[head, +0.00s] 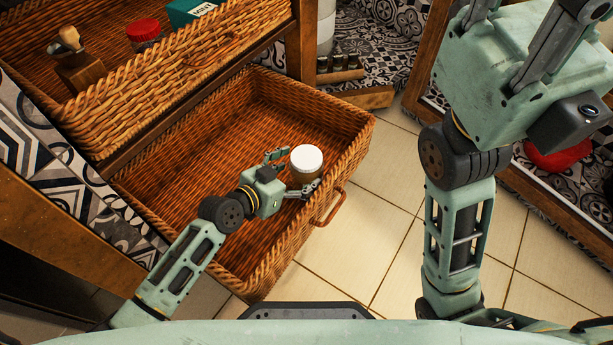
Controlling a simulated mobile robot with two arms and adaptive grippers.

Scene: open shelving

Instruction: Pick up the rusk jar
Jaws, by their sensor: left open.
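A small jar with a white lid (307,158) and a brownish body stands in the pulled-out lower wicker drawer (190,178), near its right wall. I take it for the rusk jar; no label can be read. My left gripper (291,174) is open at the jar, with one finger to its upper left and the other at its lower side. Whether the fingers touch it I cannot tell. My right gripper's body (490,75) is large at the upper right, away from the drawer; its fingertips are cut off by the frame edge.
An upper wicker drawer (165,88) holds a red-lidded jar (144,31), a teal MINT box (188,10) and a wooden-handled item (72,50). The lower drawer has a handle (330,208) on its front. Tiled floor (370,230) is clear to the right.

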